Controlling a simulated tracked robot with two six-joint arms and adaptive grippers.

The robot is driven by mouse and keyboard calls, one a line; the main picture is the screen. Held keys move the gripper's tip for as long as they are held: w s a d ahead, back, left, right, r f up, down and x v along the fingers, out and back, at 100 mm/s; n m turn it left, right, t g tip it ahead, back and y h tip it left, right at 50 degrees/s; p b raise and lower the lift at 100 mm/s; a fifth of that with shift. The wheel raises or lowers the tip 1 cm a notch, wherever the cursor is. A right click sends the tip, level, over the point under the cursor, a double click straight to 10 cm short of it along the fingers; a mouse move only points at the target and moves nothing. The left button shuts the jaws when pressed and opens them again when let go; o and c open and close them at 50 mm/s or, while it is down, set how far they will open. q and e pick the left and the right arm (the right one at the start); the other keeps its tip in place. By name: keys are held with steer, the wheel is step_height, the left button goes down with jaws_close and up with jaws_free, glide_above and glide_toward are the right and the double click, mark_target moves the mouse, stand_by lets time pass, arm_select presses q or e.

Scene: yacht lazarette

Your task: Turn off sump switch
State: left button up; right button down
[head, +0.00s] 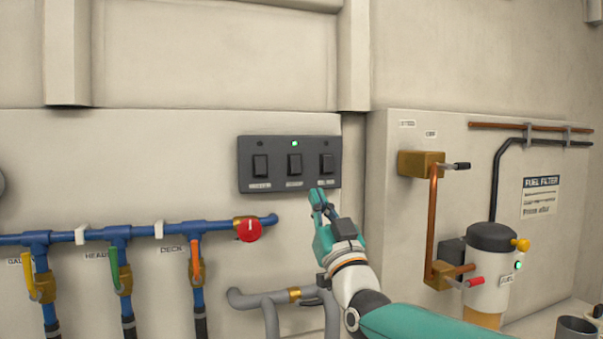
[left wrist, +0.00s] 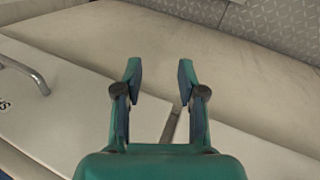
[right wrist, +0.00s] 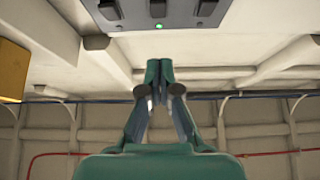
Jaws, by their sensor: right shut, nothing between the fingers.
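A dark switch panel (head: 248,178) on the wall carries three black rocker switches in a row: a left one (head: 260,166), a middle one (head: 294,164) and a right one (head: 326,164). A green lamp (head: 294,143) glows above the middle switch; the labels are too small to read. My right gripper (head: 316,192) is shut and empty, its tips just below the panel's right part. In the right wrist view the panel (right wrist: 180,27) is at the top, beyond the shut fingers (right wrist: 160,64). My left gripper (left wrist: 157,80) is open and empty, away from the panel.
Blue pipes with coloured valve levers and a red knob (head: 249,230) are at the lower left. Grey pipes (head: 262,299) run below the panel. A copper pipe (head: 433,220) and fuel filter (head: 490,262) are at the right. Wall above the panel is clear.

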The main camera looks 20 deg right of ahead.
mark_target(296, 166)
steer(key=p+x, duration=0.2)
steer(key=x, duration=0.1)
steer(key=f+p+x, duration=0.1)
steer(key=p+x, duration=0.1)
steer(key=x, duration=0.1)
steer(key=w+p+x, duration=0.1)
steer(key=p+x, duration=0.1)
steer(key=x, duration=0.2)
steer(key=shift+f, duration=0.2)
steer(key=shift+w+f+p, duration=0.25)
steer(key=shift+w+p, duration=0.25)
steer(key=shift+w, duration=0.15)
